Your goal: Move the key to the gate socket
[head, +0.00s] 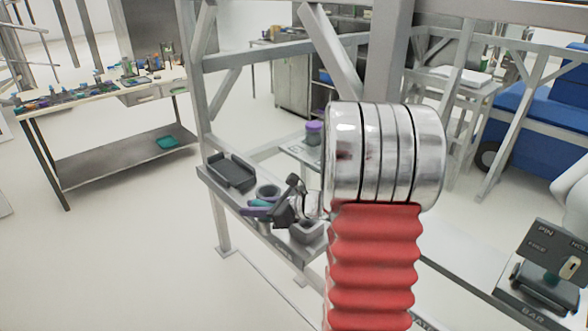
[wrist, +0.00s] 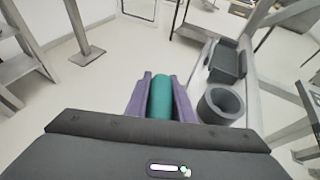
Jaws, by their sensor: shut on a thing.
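My gripper (wrist: 160,84) has purple fingers shut on a teal cylinder (wrist: 161,98), which I take to be the key. In the head view my gripper (head: 252,207) is at the grey shelf, left of my arm, and the teal piece is small there. In the wrist view the cylinder lies between the fingers, left of the shelf's edge. I cannot tell whether it touches anything else. The gate socket cannot be made out. Partial lettering shows at the bottom edge of the head view, right of my red arm sleeve.
A grey cup (wrist: 222,104) and a dark tray (head: 232,172) stand on the shelf. A square grey holder (head: 306,232) is nearer. A panel (head: 554,250) marked PIN stands right, above a BAR label. Metal frame posts (head: 207,110) rise around. A cluttered workbench (head: 95,98) stands left.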

